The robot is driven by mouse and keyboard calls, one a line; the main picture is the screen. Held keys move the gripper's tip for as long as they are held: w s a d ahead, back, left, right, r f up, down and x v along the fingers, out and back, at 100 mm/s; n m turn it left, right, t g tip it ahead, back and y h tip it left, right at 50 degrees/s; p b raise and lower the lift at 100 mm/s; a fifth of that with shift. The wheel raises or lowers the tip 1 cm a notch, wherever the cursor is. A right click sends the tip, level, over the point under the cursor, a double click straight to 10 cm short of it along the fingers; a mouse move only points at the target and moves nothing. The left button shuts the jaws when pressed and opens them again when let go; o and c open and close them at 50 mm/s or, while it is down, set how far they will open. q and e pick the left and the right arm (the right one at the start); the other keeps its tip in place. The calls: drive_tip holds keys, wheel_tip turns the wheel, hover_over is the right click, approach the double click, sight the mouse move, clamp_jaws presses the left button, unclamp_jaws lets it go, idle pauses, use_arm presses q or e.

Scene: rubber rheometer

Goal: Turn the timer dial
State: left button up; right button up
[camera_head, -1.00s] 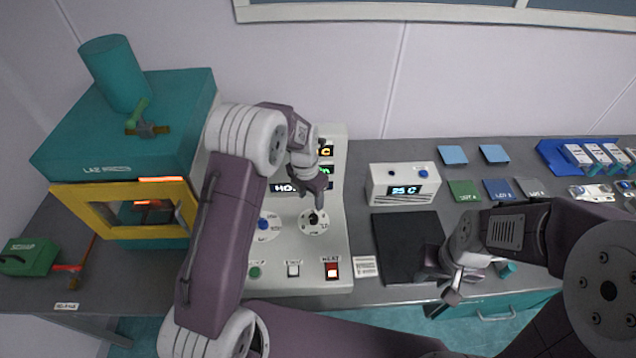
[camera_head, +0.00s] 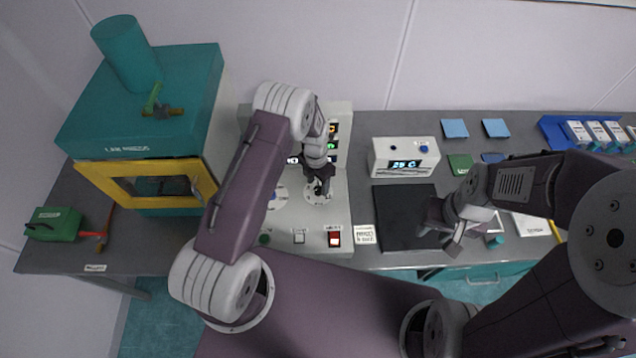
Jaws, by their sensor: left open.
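The control panel (camera_head: 339,215) is a pale console with two round dials. The right dial (camera_head: 311,199) has a white numbered face and a dark knob, and is probably the timer dial; its label is too small to read. My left gripper (camera_head: 320,187) is open and points down at this dial, its fingertips at the knob and partly covering it. Whether the fingers touch the knob cannot be told. The left dial (camera_head: 277,198) has a blue knob and is partly hidden by my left arm. My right gripper (camera_head: 441,243) appears open and empty above the black mat's lower right.
A teal lab press (camera_head: 140,130) with a yellow-framed door stands at the left. A white temperature box (camera_head: 404,157) sits behind the black mat (camera_head: 398,216). Colored squares and a blue tray (camera_head: 553,131) lie at the right. A lit red heat switch (camera_head: 334,239) is on the panel front.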

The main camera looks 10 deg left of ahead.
sight(318, 190)
use_arm(q)
drive_tip(key=shift+s+d+f, duration=0.1)
drive_tip(key=shift+f, duration=1)
clamp_jaws()
